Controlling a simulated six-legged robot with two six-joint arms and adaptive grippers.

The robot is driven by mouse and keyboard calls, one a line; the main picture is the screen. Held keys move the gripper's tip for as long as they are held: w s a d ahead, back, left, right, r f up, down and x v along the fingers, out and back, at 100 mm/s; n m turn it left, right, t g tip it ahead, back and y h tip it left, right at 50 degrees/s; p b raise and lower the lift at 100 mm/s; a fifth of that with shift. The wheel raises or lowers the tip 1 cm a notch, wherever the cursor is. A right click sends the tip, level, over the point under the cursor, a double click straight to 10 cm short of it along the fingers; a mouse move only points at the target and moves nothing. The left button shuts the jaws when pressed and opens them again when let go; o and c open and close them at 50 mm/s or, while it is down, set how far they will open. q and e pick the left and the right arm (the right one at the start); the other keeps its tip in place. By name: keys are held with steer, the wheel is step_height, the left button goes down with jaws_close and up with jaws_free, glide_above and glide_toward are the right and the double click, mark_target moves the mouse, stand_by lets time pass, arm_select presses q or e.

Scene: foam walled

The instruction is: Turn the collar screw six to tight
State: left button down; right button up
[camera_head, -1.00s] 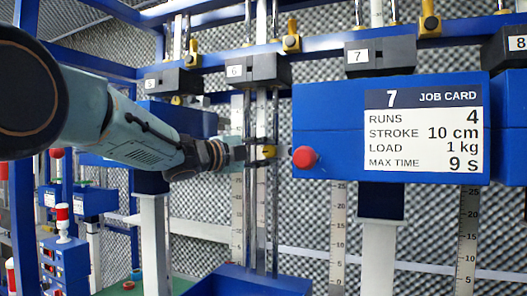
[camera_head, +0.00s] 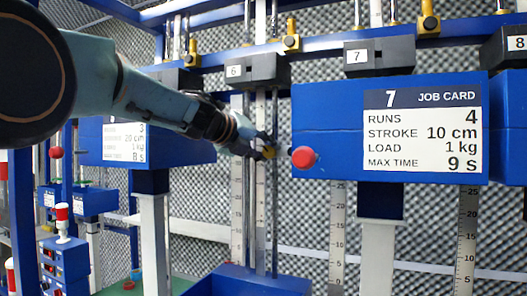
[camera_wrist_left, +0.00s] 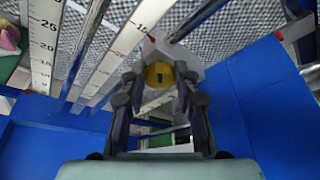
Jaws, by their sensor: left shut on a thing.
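The yellow collar screw of station six (camera_head: 269,152) sits on the thin upright rods below the black block marked 6 (camera_head: 257,70). My left gripper (camera_head: 264,148) reaches in from the left and is shut on this screw. In the left wrist view, the round yellow screw head (camera_wrist_left: 158,75) lies between the two fingertips of my left gripper (camera_wrist_left: 158,86). In the head view the fingers hide part of the screw. How tight it is cannot be told. My right gripper is in neither view.
A blue box with the job card 7 (camera_head: 422,130) and a red button (camera_head: 303,157) stand close right of the gripper. Another blue box with a card (camera_head: 124,142) is behind my forearm. White scales (camera_head: 237,180) hang behind the rods. A blue base (camera_head: 250,281) is below.

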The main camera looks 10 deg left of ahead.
arm_select(q)
steer(key=m+y, duration=0.1)
steer(key=f+m, duration=0.1)
steer(key=shift+d+m+g+y, duration=0.3)
steer(key=shift+y, duration=0.1)
steer(key=shift+m+y, duration=0.9)
steer(key=shift+m, duration=0.6)
steer(key=c, duration=1.4)
jaws_free()
steer(key=shift+c, duration=0.2)
steer(key=o, duration=0.4)
steer(key=shift+s+r, duration=0.1)
steer(key=shift+r, duration=0.15)
steer(key=shift+o, duration=0.3)
steer(key=shift+r, duration=0.1)
steer(key=shift+r, duration=0.1)
